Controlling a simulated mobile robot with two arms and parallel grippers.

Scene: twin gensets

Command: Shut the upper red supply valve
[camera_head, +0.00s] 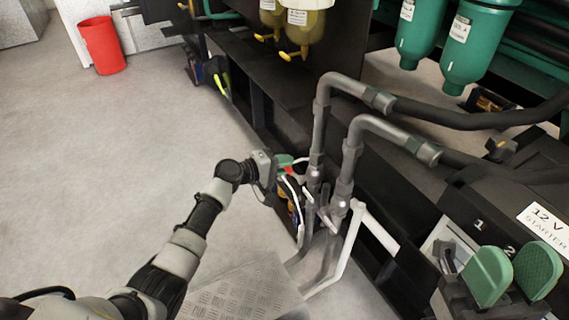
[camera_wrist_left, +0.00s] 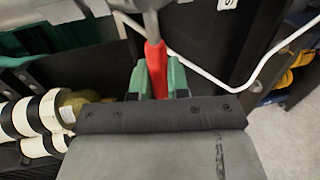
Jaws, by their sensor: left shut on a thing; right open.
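A red valve lever (camera_wrist_left: 155,56) hangs from a grey pipe fitting (camera_wrist_left: 150,22) in the left wrist view. My left gripper (camera_wrist_left: 156,80) has its green fingers on either side of the lever, shut on it. In the head view, my left gripper (camera_head: 284,162) is beside the grey upright pipes, with only a small red patch (camera_head: 290,169) of the lever showing. Its exact angle and the valve body are hidden there. My right gripper (camera_head: 513,272) is at the lower right, its two green pads apart and nothing seen between them.
Two grey bent pipes (camera_head: 318,125) with black hoses rise right next to my left gripper. A pale handrail (camera_head: 347,245) and metal tread plate (camera_head: 245,290) are below. A starter box (camera_head: 480,215) is near my right gripper. Open floor lies left, with a red bin (camera_head: 102,45) behind.

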